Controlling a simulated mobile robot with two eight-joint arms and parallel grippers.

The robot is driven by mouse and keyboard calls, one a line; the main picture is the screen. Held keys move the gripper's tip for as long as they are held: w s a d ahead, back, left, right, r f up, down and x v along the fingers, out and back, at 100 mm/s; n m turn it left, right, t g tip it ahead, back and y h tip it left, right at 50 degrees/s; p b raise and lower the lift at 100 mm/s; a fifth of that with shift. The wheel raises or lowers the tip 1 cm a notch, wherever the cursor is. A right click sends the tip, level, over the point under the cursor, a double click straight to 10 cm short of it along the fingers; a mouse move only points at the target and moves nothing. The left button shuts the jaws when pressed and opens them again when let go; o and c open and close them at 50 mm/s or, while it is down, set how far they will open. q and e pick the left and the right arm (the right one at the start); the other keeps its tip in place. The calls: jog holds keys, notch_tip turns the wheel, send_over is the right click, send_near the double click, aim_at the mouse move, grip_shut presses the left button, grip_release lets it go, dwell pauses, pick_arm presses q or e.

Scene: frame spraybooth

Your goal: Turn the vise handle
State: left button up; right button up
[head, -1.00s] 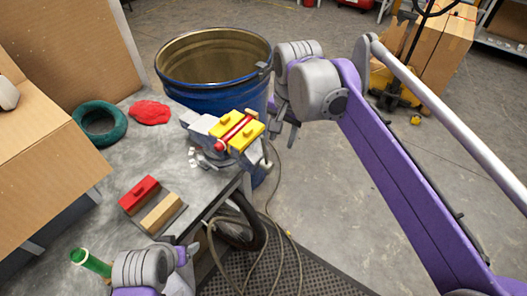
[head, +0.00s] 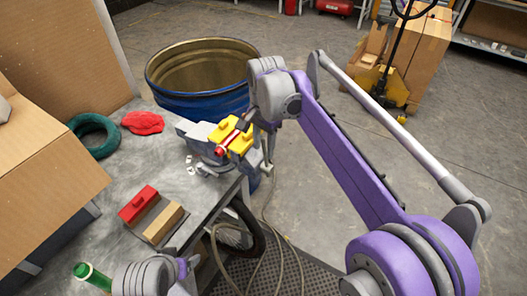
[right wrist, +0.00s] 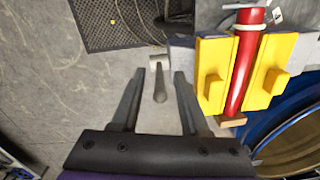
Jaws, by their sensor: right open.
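The grey vise (head: 197,133) is at the right corner of the workbench, its yellow jaw pads (head: 240,143) closed around a red tube (head: 228,141). In the right wrist view the yellow pads (right wrist: 212,78) and red tube (right wrist: 243,60) are right of the fingers. The grey vise handle (right wrist: 160,85) shows as a rod between the spread fingers, with a visible gap on both sides. My right gripper (head: 266,160) is open beside the vise's right end; it also shows in the right wrist view (right wrist: 160,80). My left gripper (head: 186,268) is low at the bench's front, its fingers unclear.
A blue drum (head: 200,100) stands behind the vise. The bench (head: 110,210) holds a green ring (head: 93,136), red cloth (head: 143,123), a red and tan block (head: 152,213) and a green tube (head: 92,276). Hoses (head: 266,230) lie below the vise.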

aim_at(266, 160)
jog(key=shift+f, duration=1.15)
grip_shut()
dwell(0.6)
